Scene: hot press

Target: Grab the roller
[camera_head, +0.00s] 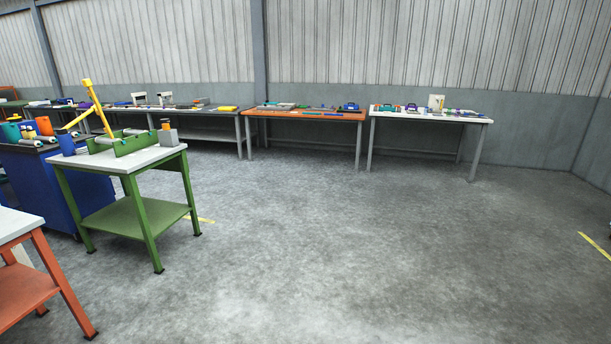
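No gripper of mine shows in the head view. I cannot tell for certain which thing is the roller. A pale, cylinder-like piece (104,140) shows at the left end of a green tray-like holder (135,143) on the green-legged table. Other pale, roller-like pieces (27,143) lie on top of the blue cabinet at the left edge. All of these are small and far off, so their shapes are unclear.
The green table (160,159) also bears a yellow lever (97,105) and a grey block (168,134). A blue cabinet (95,187) stands behind it. An orange-legged table (62,280) is at the near left. An orange-topped bench (300,115) and white-topped bench (450,116) line the back. The middle floor is clear.

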